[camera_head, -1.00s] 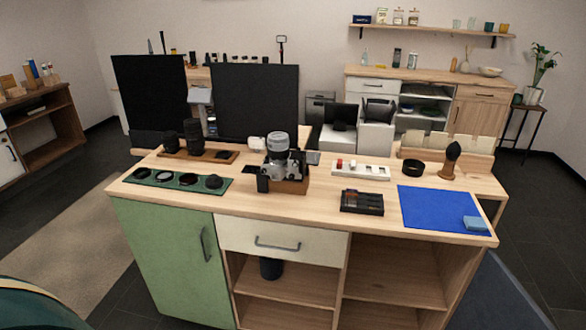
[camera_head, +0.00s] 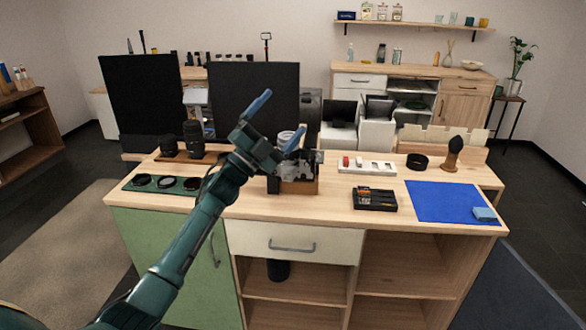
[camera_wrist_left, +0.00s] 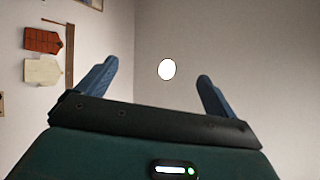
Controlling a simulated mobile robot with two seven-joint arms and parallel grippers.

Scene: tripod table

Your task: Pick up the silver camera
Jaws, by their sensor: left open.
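The silver camera (camera_head: 298,168) sits in a small wooden tray (camera_head: 300,187) near the middle of the wooden counter. My left arm and gripper hide much of its left and upper parts; its grey lens top shows behind the gripper. My left gripper (camera_head: 277,122) is raised in front of and above the camera, apart from it as far as I can tell. Its two blue fingers are spread and empty. In the left wrist view the open fingers (camera_wrist_left: 155,88) face a bare wall with a white round spot. My right gripper is in neither view.
A green lens-cap mat (camera_head: 160,184) and black lenses (camera_head: 193,138) stand left on the counter (camera_head: 320,212). A black battery tray (camera_head: 375,199), a white tray (camera_head: 367,166), a blue mat (camera_head: 440,203) and a brush (camera_head: 453,153) are to the right. Dark panels (camera_head: 252,100) stand behind.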

